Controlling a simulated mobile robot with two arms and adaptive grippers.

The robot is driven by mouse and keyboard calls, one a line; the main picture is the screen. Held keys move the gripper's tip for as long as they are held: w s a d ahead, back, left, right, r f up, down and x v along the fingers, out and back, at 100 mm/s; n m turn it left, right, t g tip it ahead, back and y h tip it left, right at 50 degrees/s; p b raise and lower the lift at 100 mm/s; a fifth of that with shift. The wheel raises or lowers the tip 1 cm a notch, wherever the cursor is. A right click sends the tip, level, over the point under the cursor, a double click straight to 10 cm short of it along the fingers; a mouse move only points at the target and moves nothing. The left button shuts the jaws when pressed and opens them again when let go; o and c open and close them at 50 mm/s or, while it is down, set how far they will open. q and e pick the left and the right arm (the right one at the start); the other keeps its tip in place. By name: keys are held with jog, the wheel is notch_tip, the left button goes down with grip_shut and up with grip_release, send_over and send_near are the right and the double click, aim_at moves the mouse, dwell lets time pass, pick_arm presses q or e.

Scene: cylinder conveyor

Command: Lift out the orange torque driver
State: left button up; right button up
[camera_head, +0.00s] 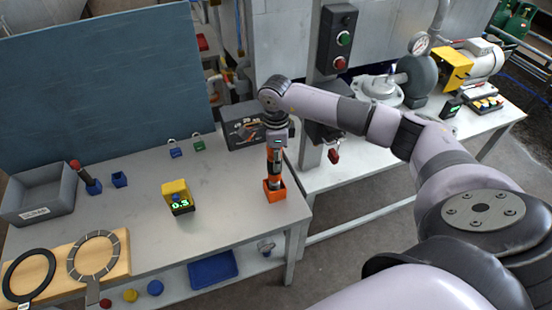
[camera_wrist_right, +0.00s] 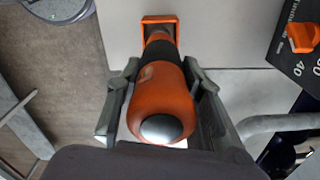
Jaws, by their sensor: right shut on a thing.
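The orange torque driver (camera_head: 274,168) stands upright at the right end of the grey bench, its lower end in an orange square holder (camera_head: 275,196). My right gripper (camera_head: 276,146) comes down from above and is shut on the driver's upper part. In the right wrist view, the driver (camera_wrist_right: 162,92) shows an orange handle with a dark band and a grey round end cap. The fingers of the right gripper (camera_wrist_right: 160,98) lie on both sides of the handle. The holder (camera_wrist_right: 147,22) shows beyond it. The tip inside the holder is hidden. My left gripper is not in view.
A yellow device with a green display (camera_head: 178,196) stands left of the holder. A dark dial box (camera_head: 242,133) is just behind the driver. A red-handled tool (camera_head: 84,177), a grey bin (camera_head: 38,200) and padlocks (camera_head: 198,143) are farther left. The bench middle is mostly clear.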

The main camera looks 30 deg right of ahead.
jog(key=shift+r+p, duration=0.7)
jog(key=shift+r, duration=0.9)
